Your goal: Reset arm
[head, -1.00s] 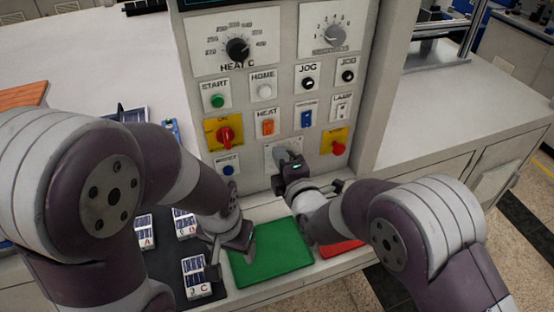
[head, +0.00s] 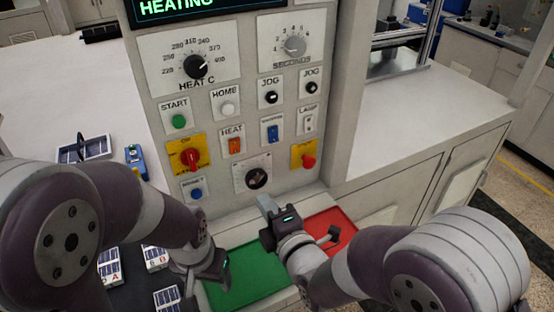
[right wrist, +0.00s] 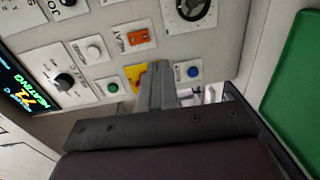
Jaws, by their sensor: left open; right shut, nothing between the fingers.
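My right gripper (head: 265,205) is shut and empty, in front of the control panel (head: 215,110) just below its lower round black knob (head: 257,178). A gap shows between it and the knob. In the right wrist view its closed fingers (right wrist: 155,78) point toward the panel. My left gripper (head: 218,268) is open, low over the left part of the green mat (head: 250,285), with nothing seen in it. The display (head: 190,8) reads HEATING.
A red mat (head: 335,228) lies right of the green one. Several solar-cell cards (head: 110,268) lie at the lower left, partly hidden by my left arm. The panel carries buttons, switches and a red rotary switch (head: 190,157). The right countertop (head: 420,120) is clear.

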